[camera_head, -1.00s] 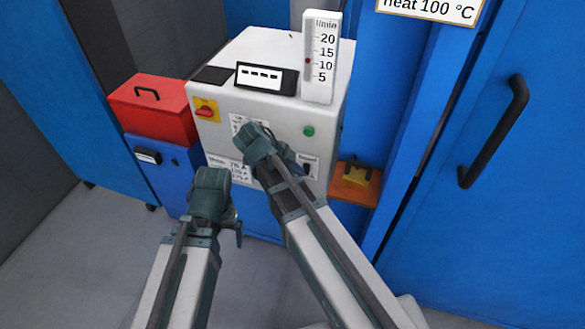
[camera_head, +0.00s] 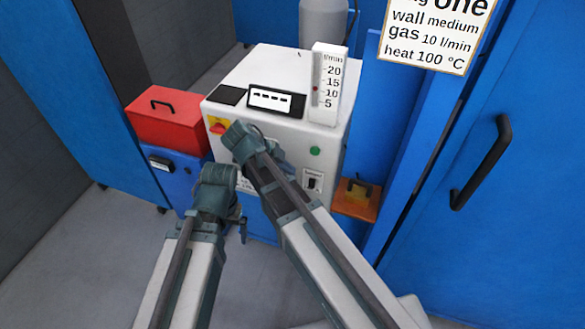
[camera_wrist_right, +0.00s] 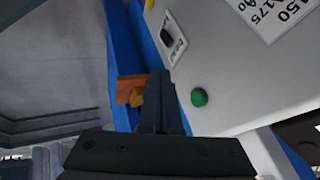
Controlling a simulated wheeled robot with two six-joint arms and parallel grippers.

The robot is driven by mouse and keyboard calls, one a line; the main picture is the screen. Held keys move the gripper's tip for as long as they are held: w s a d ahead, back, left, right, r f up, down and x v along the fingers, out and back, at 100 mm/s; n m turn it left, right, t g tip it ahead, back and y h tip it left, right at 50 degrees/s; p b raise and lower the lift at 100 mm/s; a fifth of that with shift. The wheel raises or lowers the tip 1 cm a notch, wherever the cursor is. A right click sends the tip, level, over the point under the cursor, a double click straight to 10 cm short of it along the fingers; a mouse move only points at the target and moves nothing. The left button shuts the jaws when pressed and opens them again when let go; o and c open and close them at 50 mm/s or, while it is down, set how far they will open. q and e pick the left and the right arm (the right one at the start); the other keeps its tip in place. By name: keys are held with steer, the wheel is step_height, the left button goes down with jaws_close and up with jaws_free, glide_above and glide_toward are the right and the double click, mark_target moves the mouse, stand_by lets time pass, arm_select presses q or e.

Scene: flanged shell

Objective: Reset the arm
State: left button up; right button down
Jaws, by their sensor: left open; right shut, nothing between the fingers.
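My right arm reaches to the front panel of the white machine (camera_head: 270,60). Its wrist covers part of the panel in the head view, close to the red and yellow switch (camera_head: 218,125), and its fingertips are hidden there. In the right wrist view the right gripper (camera_wrist_right: 160,90) is shut with nothing between its fingers, beside the green button (camera_wrist_right: 199,97). My left gripper (camera_head: 243,230) is open and hangs low in front of the blue base, apart from the machine. Its fingers are mostly hidden behind its wrist.
A red box (camera_head: 168,120) sits on a blue cabinet at the left. A gas scale (camera_head: 325,85) and a small display (camera_head: 270,98) stand on the machine. An orange tray (camera_head: 355,200) is at its right. A blue door with a black handle (camera_head: 482,162) fills the right side.

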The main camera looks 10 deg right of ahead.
steer(key=shift+f, duration=0.1)
stand_by(0.4)
steer(key=s+d+f+n+y, duration=0.1)
steer(key=s+f+n+y, duration=0.2)
steer(key=n, duration=0.8)
steer(key=s+d+f+n+y, duration=0.15)
steer(key=s+n+y, duration=0.35)
steer(key=n, duration=0.6)
steer(key=s+a+n+g+h, duration=0.1)
steer(key=s+a+n, duration=0.3)
steer(key=a, duration=0.6)
steer(key=s+h, duration=0.1)
steer(key=s, duration=0.1)
steer(key=shift+s+a+r+n+g, duration=0.3)
steer(key=shift+s+a+r+n, duration=0.05)
steer(key=shift+a+r+n, duration=0.05)
steer(key=shift+d, duration=0.1)
